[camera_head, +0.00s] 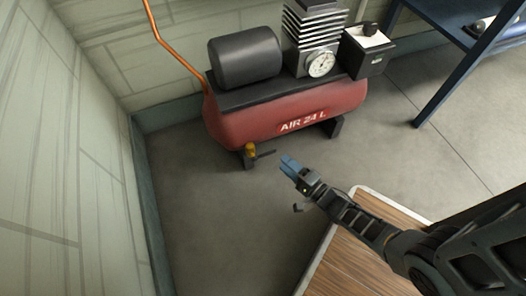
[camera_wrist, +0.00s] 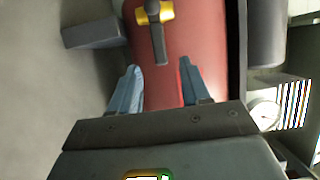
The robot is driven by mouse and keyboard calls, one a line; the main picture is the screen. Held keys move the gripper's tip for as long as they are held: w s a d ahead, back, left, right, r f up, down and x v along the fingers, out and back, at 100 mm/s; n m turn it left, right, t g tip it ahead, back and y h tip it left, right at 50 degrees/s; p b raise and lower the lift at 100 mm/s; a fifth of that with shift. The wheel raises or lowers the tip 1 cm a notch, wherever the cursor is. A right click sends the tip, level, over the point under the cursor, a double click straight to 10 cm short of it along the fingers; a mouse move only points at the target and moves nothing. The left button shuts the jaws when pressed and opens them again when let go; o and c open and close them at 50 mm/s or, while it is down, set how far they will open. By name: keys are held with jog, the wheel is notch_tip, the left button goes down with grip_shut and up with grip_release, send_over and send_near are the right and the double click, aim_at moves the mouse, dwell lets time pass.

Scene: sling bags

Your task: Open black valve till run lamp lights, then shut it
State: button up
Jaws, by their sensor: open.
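The black valve lever (camera_head: 266,153) sits on a brass body (camera_head: 250,149) low at the near left end of the red tank (camera_head: 285,112). It points right, toward my gripper (camera_head: 287,163). My gripper is open and empty, a short way right of the lever. In the wrist view the black lever (camera_wrist: 158,42) points down the picture from the brass body (camera_wrist: 168,13). Its free end lies ahead of the gap between my blue fingers (camera_wrist: 158,70); I see no finger gripping it. I cannot make out a run lamp in either view.
A black motor (camera_head: 245,57), a finned block (camera_head: 313,35), a round gauge (camera_head: 320,64) and a black box (camera_head: 368,50) sit on the tank. A copper pipe (camera_head: 155,30) rises at left. A wooden top (camera_head: 350,262) is at the front. Floor before the tank is clear.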

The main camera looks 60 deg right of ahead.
aim_at(272, 153)
jog(key=b+x, duration=0.1)
jog(key=x, duration=0.6)
jog(key=shift+w+b, duration=0.3)
jog(key=shift+w, duration=0.05)
grip_shut()
